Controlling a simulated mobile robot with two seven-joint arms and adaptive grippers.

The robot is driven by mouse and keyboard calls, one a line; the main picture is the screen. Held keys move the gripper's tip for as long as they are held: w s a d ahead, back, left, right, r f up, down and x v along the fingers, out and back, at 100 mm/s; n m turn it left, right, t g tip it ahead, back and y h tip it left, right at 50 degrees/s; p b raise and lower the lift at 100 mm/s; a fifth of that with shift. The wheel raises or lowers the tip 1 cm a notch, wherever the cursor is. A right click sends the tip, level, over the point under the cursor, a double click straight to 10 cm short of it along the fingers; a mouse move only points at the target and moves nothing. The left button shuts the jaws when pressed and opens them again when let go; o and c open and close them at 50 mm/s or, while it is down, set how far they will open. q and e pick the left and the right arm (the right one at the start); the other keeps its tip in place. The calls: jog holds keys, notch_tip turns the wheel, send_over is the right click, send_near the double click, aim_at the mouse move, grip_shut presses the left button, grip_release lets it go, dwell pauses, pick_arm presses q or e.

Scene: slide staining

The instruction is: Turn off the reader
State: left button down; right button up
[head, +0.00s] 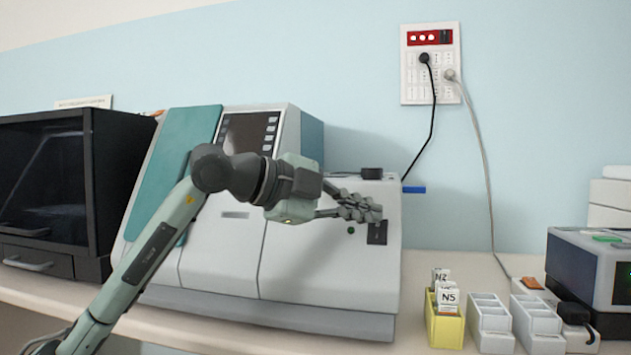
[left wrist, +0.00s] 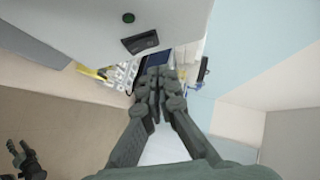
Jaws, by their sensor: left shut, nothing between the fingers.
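The large white and teal machine (head: 220,245), which seems to be the reader, stands on the bench in the head view. A dark switch plate (head: 377,233) and a small round green button (head: 351,230) are on its right front. Both also show in the left wrist view, the plate (left wrist: 141,42) and the button (left wrist: 129,17). My left gripper (head: 372,211) is shut and empty, its fingertips in front of the panel just above the plate. I cannot tell if they touch. A dark jointed shape low in the left wrist view looks like my right gripper (left wrist: 28,160).
A black cabinet (head: 50,185) stands left of the machine. A wall socket panel (head: 430,65) has two plugged cables. A yellow rack (head: 445,325) with labelled slides, white racks (head: 490,325) and a dark device (head: 590,265) stand on the right.

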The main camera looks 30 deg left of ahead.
pick_arm(q)
jog(key=r+b+v, duration=0.1)
jog(key=v, duration=0.9)
jog(key=shift+r+b, duration=0.3)
jog(key=shift+b, duration=0.05)
pick_arm(e)
jog(key=shift+d+r, duration=0.15)
jog(key=shift+r, duration=0.6)
jog(key=shift+d+r, duration=0.15)
jog(key=shift+r, duration=0.6)
pick_arm(q)
jog(key=shift+w, duration=0.1)
pick_arm(e)
jog(key=shift+s, duration=0.1)
